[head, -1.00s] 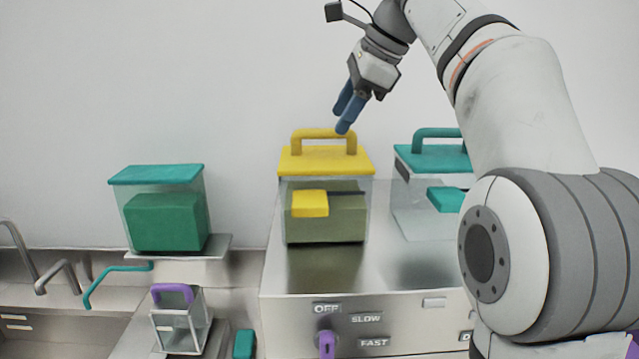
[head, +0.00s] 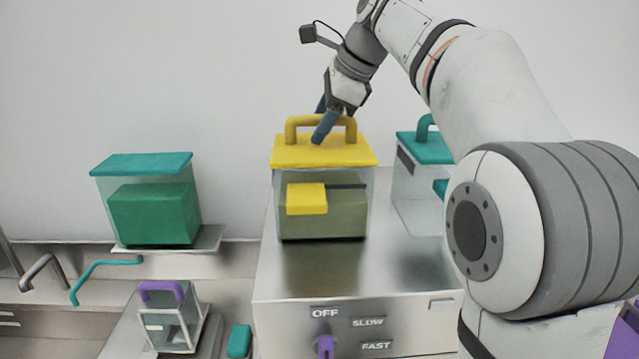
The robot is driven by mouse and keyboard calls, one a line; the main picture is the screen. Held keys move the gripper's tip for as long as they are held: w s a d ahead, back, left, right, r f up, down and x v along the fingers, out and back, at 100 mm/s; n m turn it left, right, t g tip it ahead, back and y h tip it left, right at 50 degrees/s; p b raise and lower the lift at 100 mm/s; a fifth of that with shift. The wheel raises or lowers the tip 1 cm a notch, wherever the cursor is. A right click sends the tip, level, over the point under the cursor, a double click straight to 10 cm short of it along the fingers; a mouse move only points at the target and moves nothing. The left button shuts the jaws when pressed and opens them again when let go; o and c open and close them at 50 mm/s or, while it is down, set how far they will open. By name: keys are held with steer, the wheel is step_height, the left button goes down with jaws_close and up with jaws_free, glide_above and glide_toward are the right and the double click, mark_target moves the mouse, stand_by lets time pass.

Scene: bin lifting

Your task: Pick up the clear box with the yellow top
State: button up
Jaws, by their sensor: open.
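The clear box with the yellow top (head: 322,152) stands upright on a metal unit, with an olive block inside and a yellow tab on its front. A yellow handle (head: 303,124) arches over its lid. My gripper (head: 322,118) is open, with its blue fingers pointing down at the handle. One finger is in front of the handle and the other shows behind its top bar. I cannot tell whether either finger touches the handle.
A teal-lidded box (head: 428,147) stands right of the yellow one, partly behind my arm. Another teal-topped box (head: 142,164) with a green block sits on a left shelf. A small purple-handled box (head: 168,318) is lower left. The metal unit (head: 310,285) has a purple knob (head: 326,347).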

jaws_close()
stand_by(0.5)
stand_by(0.9)
